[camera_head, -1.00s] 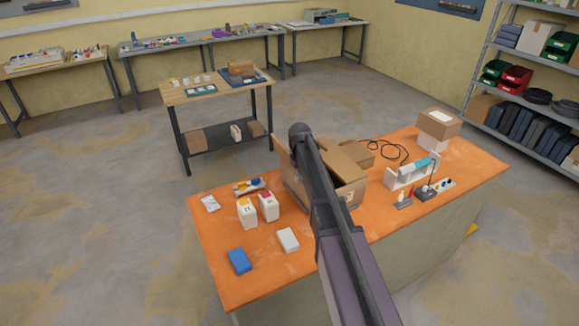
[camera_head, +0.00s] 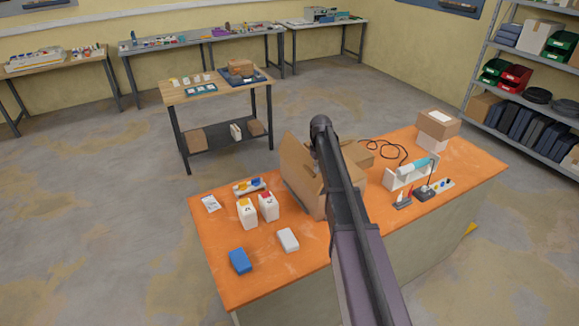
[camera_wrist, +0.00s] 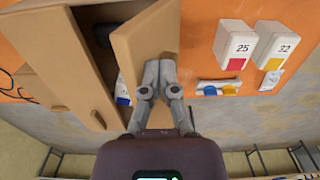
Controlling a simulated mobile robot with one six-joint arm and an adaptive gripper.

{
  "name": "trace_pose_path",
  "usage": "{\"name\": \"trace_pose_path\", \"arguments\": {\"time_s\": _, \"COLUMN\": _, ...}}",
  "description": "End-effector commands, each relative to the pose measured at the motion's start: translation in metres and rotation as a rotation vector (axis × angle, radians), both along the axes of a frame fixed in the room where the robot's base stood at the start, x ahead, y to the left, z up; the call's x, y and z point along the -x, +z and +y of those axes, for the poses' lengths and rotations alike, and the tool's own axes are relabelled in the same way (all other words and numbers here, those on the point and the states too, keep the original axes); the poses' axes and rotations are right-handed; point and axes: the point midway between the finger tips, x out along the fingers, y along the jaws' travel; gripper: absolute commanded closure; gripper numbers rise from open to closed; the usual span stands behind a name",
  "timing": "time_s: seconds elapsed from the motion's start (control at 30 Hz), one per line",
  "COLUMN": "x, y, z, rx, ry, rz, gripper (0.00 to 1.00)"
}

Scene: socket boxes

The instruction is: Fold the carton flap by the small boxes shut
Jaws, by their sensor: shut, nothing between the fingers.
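The open carton (camera_head: 312,200) stands on the orange table, partly hidden behind my arm in the head view. Its flap (camera_head: 296,160) on the side of the small boxes is raised, tilted toward the opening. The flap (camera_wrist: 146,42) also shows in the wrist view, with a dark gap beside it where the carton's inside and something blue show. My gripper (camera_wrist: 160,66) is shut and empty, its fingertips against or very near the flap's outer face; contact is not certain. Two small white boxes, one yellow-marked (camera_head: 247,214) and one red-marked (camera_head: 268,207), stand left of the carton.
A blue box (camera_head: 240,261) and a white box (camera_head: 288,239) lie at the table's front left. A white holder with a teal tool (camera_head: 412,172), a black cable (camera_head: 388,148) and stacked boxes (camera_head: 438,124) are on the right.

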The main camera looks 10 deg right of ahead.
Motion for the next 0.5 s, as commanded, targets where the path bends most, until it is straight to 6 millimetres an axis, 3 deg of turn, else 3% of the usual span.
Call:
{"name": "trace_pose_path", "arguments": {"time_s": 0.2, "x": -0.006, "y": 0.004, "z": -0.017, "rx": 0.000, "ry": -0.001, "rz": 0.000, "gripper": 1.00}}
{"name": "trace_pose_path", "arguments": {"time_s": 0.5, "x": -0.006, "y": -0.006, "z": -0.018, "rx": 0.000, "ry": 0.000, "rz": 0.000, "gripper": 1.00}}
